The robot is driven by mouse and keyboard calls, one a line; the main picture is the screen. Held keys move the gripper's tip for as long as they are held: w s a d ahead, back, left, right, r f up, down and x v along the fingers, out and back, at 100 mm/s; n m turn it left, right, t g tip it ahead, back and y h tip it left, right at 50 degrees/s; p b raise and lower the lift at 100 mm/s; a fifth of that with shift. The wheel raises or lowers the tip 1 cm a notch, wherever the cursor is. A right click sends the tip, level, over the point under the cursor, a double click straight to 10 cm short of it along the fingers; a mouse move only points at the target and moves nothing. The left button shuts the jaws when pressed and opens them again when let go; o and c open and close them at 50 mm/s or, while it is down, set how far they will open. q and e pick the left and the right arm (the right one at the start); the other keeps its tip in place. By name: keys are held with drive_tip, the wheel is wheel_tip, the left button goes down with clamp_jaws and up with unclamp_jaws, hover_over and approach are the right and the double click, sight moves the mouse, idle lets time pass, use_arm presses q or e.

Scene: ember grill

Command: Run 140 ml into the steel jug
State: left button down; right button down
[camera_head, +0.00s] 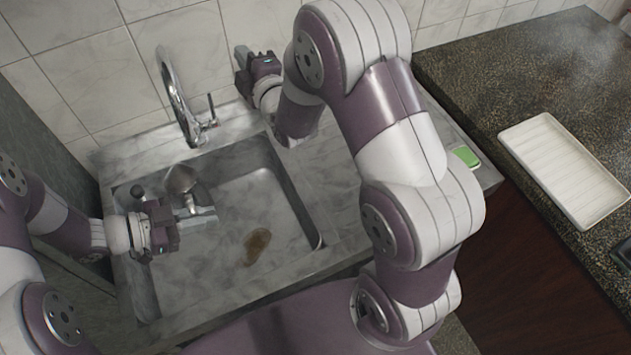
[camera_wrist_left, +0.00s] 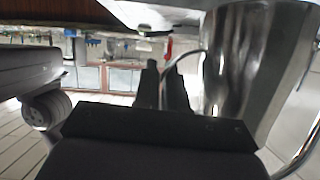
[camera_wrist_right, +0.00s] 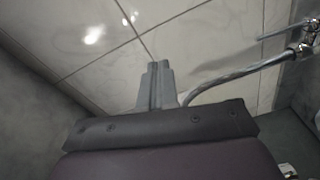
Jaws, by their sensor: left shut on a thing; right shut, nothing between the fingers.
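The steel jug (camera_head: 181,179) is at the left side of the sink basin, below the tap, and partly hidden by my left gripper. My left gripper (camera_head: 196,212) is shut on the jug. The left wrist view shows the jug's shiny body (camera_wrist_left: 255,65) beside the fingers and its thin curved handle at them. The chrome tap (camera_head: 176,95) arches up behind the basin, with a lever (camera_head: 211,108) on its right. I see no water stream. My right gripper (camera_head: 241,57) is shut and empty by the tiled wall, right of the tap. The right wrist view shows its closed fingers (camera_wrist_right: 157,85).
The grey sink (camera_head: 272,205) has a brown stain (camera_head: 257,245) on its floor. A small dark round thing (camera_head: 137,191) is left of the jug. A green sponge (camera_head: 465,156) lies right of the sink. A white ribbed tray (camera_head: 560,165) lies on the dark counter (camera_head: 480,75).

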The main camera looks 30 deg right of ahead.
use_arm(q)
wheel_tip(320, 180, up, 6)
use_arm(e)
drive_tip(key=s+d+f+m+g, duration=0.1)
drive_tip(key=s+f+m+g, duration=0.2)
drive_tip(key=s, duration=0.6)
drive_tip(key=s+d+f+m+g+h, duration=0.1)
drive_tip(key=s+f+m+g, duration=0.3)
drive_tip(key=s+m+g, duration=0.3)
drive_tip(key=s+d+f+m+g, duration=0.1)
drive_tip(key=s+f+m+g, duration=0.3)
drive_tip(key=s, duration=0.7)
drive_tip(key=m+g, duration=0.1)
drive_tip(key=g, duration=0.1)
drive_tip(key=shift+s+f+m+g+h, duration=0.15)
drive_tip(key=shift+s+m+g+h, duration=0.15)
drive_tip(key=shift+d, duration=0.1)
